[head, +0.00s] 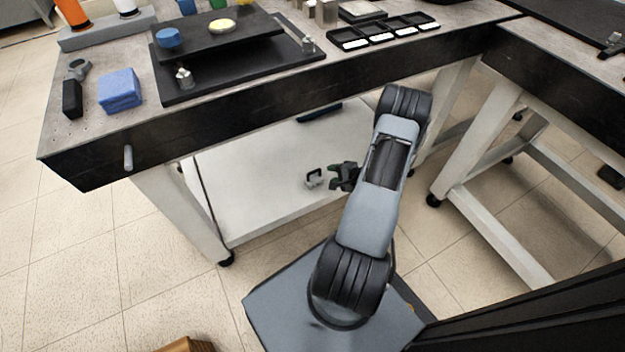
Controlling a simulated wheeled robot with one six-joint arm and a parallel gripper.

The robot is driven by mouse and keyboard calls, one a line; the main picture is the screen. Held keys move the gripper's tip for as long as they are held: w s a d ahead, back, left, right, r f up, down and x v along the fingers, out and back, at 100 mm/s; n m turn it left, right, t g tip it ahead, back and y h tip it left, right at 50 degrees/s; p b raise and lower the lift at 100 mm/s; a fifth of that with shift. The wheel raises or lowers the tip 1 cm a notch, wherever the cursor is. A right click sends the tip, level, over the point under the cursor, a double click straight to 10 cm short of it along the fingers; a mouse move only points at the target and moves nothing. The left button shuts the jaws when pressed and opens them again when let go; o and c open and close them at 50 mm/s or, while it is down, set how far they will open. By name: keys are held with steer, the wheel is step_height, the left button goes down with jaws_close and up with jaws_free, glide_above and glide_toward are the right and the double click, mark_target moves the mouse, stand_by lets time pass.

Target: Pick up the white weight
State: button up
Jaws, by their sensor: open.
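My gripper (334,177) is low beside the shelf, just right of this piece. Its dark jaws point left toward the piece and are open. Whether the jaws touch the piece cannot be told. My arm hides the shelf area right of the gripper.
The white lower shelf (245,185) is mostly clear. Above it is the tabletop's dark front edge (250,105). On top are a blue block (120,91), a black stepped platform (235,72) and a black compartment tray (390,32). A second table (570,75) stands right.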

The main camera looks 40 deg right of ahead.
mark_target(315, 171)
steer(key=b+x, duration=0.4)
steer(key=x, duration=0.4)
steer(key=shift+a+f+b, duration=0.2)
steer(key=shift+f+b, duration=0.1)
steer(key=shift+w+a+f, duration=0.1)
steer(key=shift+w+f, duration=0.05)
steer(key=shift+w, duration=0.2)
jaws_close()
steer(key=shift+w, duration=0.1)
stand_by(0.9)
